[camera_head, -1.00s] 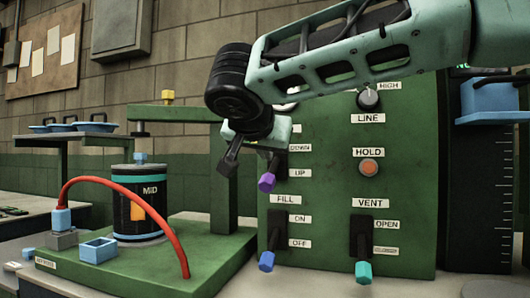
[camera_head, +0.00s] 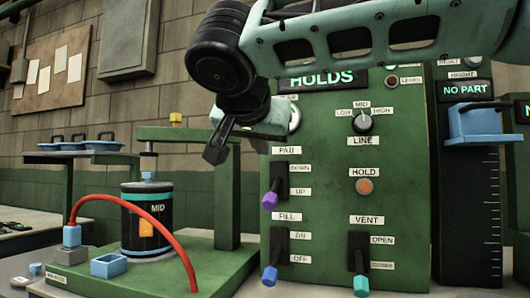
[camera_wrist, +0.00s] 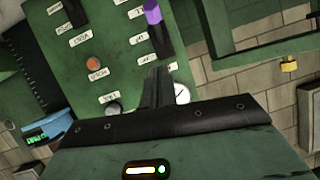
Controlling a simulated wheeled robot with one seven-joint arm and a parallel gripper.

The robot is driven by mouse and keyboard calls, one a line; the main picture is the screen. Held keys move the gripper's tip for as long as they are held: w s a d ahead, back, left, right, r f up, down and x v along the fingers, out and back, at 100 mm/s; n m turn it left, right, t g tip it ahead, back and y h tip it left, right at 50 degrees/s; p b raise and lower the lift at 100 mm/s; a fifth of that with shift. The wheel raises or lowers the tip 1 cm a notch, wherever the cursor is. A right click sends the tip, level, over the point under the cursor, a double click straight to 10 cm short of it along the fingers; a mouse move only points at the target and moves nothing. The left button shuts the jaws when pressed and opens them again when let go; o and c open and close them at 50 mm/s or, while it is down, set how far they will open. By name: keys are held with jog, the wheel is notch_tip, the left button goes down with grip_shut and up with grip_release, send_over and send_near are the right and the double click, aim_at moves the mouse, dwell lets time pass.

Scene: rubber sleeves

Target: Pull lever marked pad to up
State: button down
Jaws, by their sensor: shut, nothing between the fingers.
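The lever marked PAD has a purple tip (camera_head: 270,199) and sits in a black slot on the green panel (camera_head: 330,225). Its label DOWN is above and UP below; the tip hangs low, at about the UP label. My gripper (camera_head: 217,148) is shut and empty, up and left of the lever and apart from it. In the wrist view, the purple tip (camera_wrist: 153,14) is at the top edge, beyond my closed fingers (camera_wrist: 157,88). Part of the panel's upper left is hidden by my arm.
The FILL lever (camera_head: 270,275) is below PAD, and the VENT lever (camera_head: 361,286) is to its right. A HOLD button (camera_head: 365,186) and LINE knob (camera_head: 363,122) are on the panel. Left stands a press frame with a black canister (camera_head: 147,225) and red hose (camera_head: 150,215).

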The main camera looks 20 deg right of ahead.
jog(key=shift+v, duration=0.95)
jog(key=shift+a+f, duration=0.1)
jog(key=shift+f, duration=0.05)
notch_tip(320, 180, down, 13)
jog(key=s+a+n+g+y, duration=0.2)
jog(key=n+g, duration=0.1)
jog(key=n, duration=0.3)
jog(key=s+d+f+n+g+y, duration=0.1)
jog(key=s+f+n+g+y, duration=0.3)
jog(key=s+f, duration=0.8)
jog(key=s+f+n+g+y, duration=0.1)
jog(key=s+f+n+g, duration=0.4)
jog(key=s+f, duration=0.75)
jog(key=w+r+p, duration=0.4)
jog(key=r+p, duration=1.2)
jog(key=p, duration=0.4)
jog(key=shift+r, duration=0.4)
